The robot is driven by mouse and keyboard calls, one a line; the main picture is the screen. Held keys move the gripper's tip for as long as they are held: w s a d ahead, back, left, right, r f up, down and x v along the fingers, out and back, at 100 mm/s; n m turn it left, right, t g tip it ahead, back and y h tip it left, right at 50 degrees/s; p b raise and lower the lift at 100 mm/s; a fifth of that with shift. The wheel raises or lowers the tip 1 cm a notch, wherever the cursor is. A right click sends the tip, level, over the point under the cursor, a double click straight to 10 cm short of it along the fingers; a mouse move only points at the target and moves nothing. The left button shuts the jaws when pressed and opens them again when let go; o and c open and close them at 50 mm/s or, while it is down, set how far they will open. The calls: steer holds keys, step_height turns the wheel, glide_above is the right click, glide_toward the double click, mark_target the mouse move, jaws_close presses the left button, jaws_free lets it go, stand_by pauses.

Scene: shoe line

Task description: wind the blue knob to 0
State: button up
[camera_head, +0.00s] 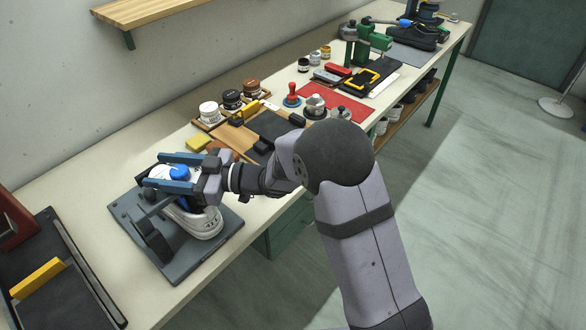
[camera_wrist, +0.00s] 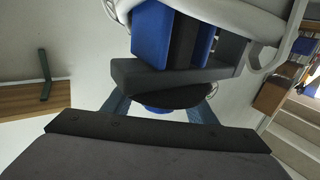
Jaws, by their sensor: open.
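The blue knob (camera_head: 180,172) sits on top of a dark grey fixture that holds a white shoe (camera_head: 205,222) on a dark base plate (camera_head: 222,243). My gripper (camera_head: 154,170) is open, with its two dark blue fingers one on each side of the knob. In the wrist view, a blue round edge (camera_wrist: 158,108), likely the knob, shows low between the fingers (camera_wrist: 158,115). I cannot tell whether the fingers touch it. My wrist housing covers part of it there. No scale or number on the knob can be read.
A dark tray with a yellow bar (camera_head: 37,278) lies at the front left. Several jars (camera_head: 231,98), a wooden board with a dark pad (camera_head: 272,126), and a red mat (camera_head: 345,104) lie farther along the bench (camera_head: 75,195). A wooden shelf (camera_head: 145,10) is on the wall.

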mark_target(189, 173)
steer(key=shift+m+t, duration=0.4)
steer(key=shift+t, duration=0.2)
steer(key=b+v, duration=0.2)
steer(key=v, duration=0.5)
steer(key=shift+w, duration=0.2)
steer(key=shift+t+h, duration=0.5)
steer(key=shift+h, duration=0.1)
steer(key=r+p, duration=0.1)
steer(key=a+r+p, duration=0.1)
steer(key=r, duration=0.1)
steer(key=a+r+p, duration=0.1)
steer(key=shift+w+a+r, duration=0.2)
steer(key=shift+w, duration=0.1)
steer(key=w+d+f+m+t+h+p, duration=0.1)
steer(key=w+d+f+m+t+h, duration=0.15)
steer(key=w+d+h, duration=0.35)
steer(key=w+d+f+m+t+h+p, duration=0.1)
steer(key=d+f+m+t+h, duration=0.2)
steer(key=d, duration=0.5)
steer(key=s+d+f+m+g+h, duration=0.1)
steer(key=d+f+m+h, duration=0.1)
steer(key=d, duration=0.3)
steer(key=s+d+f+m+g+h, duration=0.2)
steer(key=d+h, duration=0.1)
steer(key=d, duration=0.3)
steer(key=shift+s+d, duration=0.2)
steer(key=shift+f, duration=0.1)
